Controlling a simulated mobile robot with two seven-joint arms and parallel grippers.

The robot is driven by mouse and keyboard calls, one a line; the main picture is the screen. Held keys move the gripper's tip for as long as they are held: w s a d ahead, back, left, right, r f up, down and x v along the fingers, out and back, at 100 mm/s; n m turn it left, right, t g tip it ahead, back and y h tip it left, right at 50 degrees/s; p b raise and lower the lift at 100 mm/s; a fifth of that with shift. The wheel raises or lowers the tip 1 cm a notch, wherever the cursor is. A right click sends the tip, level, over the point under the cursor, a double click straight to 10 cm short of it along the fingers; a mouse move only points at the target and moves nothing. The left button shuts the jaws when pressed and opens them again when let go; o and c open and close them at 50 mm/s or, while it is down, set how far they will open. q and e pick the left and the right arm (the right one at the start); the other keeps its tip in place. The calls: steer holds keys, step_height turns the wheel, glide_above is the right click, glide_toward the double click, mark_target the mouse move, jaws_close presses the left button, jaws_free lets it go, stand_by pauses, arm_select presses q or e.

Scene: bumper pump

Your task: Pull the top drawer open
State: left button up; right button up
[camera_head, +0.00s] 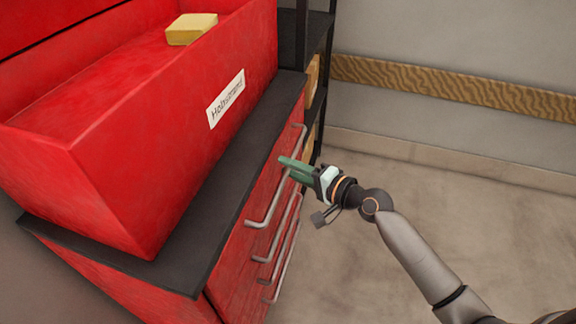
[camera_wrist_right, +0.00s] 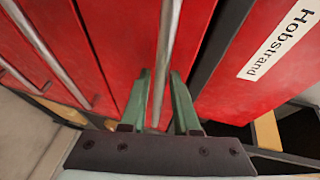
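The top drawer (camera_head: 262,186) is the highest red front under the black worktop, and it looks flush with the cabinet. It also shows in the right wrist view (camera_wrist_right: 126,42). Its long metal bar handle (camera_head: 276,197) runs along the front. My right gripper (camera_head: 284,168) is at this handle, its green fingers pointing toward the drawer front. In the right wrist view the handle (camera_wrist_right: 166,45) passes between the two fingers (camera_wrist_right: 161,75), with small gaps visible on both sides. The right gripper is open around the bar. My left gripper is out of view.
Lower drawers have similar handles (camera_head: 280,248). A large red bin (camera_head: 130,130) labelled "Hobstrand" stands on the black worktop (camera_head: 190,262), with a yellow block (camera_head: 191,29) on it. A dark shelf rack (camera_head: 316,45) stands beyond the cabinet. The floor (camera_head: 345,265) before the drawers is clear.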

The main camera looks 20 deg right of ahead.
steer(key=shift+w+a+f, duration=0.1)
steer(key=shift+w+a, duration=0.15)
steer(key=shift+w, duration=0.05)
steer(key=shift+c, duration=0.2)
jaws_close()
stand_by(1.1)
